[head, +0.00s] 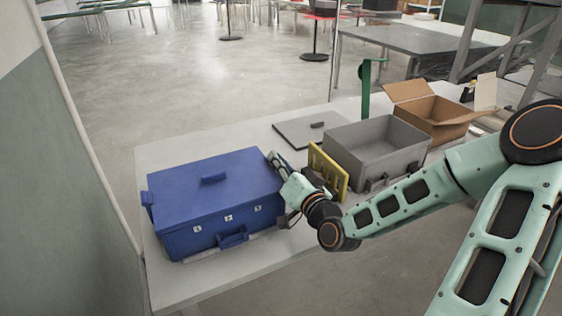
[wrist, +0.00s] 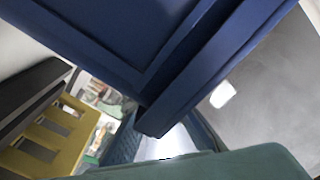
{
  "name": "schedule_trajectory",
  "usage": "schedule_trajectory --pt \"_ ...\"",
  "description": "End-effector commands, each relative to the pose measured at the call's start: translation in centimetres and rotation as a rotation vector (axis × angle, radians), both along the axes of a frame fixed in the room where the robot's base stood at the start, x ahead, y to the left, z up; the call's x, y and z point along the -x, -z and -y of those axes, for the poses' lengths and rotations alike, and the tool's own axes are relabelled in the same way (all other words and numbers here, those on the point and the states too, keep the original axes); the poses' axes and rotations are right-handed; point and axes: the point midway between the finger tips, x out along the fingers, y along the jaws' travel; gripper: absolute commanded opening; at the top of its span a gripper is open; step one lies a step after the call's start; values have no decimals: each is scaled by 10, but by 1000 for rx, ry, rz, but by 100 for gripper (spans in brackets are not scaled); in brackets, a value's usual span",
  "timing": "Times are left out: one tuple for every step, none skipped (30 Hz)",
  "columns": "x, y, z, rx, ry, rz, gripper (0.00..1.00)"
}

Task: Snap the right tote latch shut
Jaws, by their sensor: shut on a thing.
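A blue tote (head: 190,215) with a closed blue lid (head: 235,168) stands on the light table at the left. My gripper (head: 279,164) is at the tote's right end, its fingers against that side near the lid's edge. In the wrist view, the blue tote (wrist: 90,40) fills the top, and a blue bar (wrist: 205,75), which looks like the right latch, slants down between my fingertips (wrist: 160,132). My gripper is shut on this bar. The latch is hidden by my gripper in the head view, and I cannot tell whether it is fastened.
A yellow slotted piece (head: 328,172) stands upright just right of my gripper, against an open grey tote (head: 378,140). A grey lid (head: 298,132) lies flat behind. An open cardboard box (head: 430,115) and a green post (head: 366,90) stand beyond. The table's front left is clear.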

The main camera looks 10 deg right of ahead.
Motion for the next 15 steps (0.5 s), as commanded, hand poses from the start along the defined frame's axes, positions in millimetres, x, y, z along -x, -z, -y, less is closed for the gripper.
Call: schedule_trajectory --pt "3 8 -1 17 -2 -14 0" --pt "3 8 -2 25 -2 -12 0" --pt "3 8 -2 34 -2 -10 0" --pt "3 8 -2 38 -2 -7 0" --pt "3 8 -3 43 -2 -6 0" --pt "3 8 -3 48 -2 -4 0" --pt "3 8 -3 50 -2 -4 0" --pt "4 8 -3 52 -2 -4 0" --pt "4 8 -3 53 -3 -2 0" --pt "4 8 -3 54 -3 -2 0" --pt "4 8 -4 55 -3 -2 0" --pt "4 8 -4 55 -3 -2 0" --pt "4 8 -4 55 -3 -2 0" --pt "4 8 -4 55 -3 -2 0" --pt "4 8 -4 54 -3 -2 0"
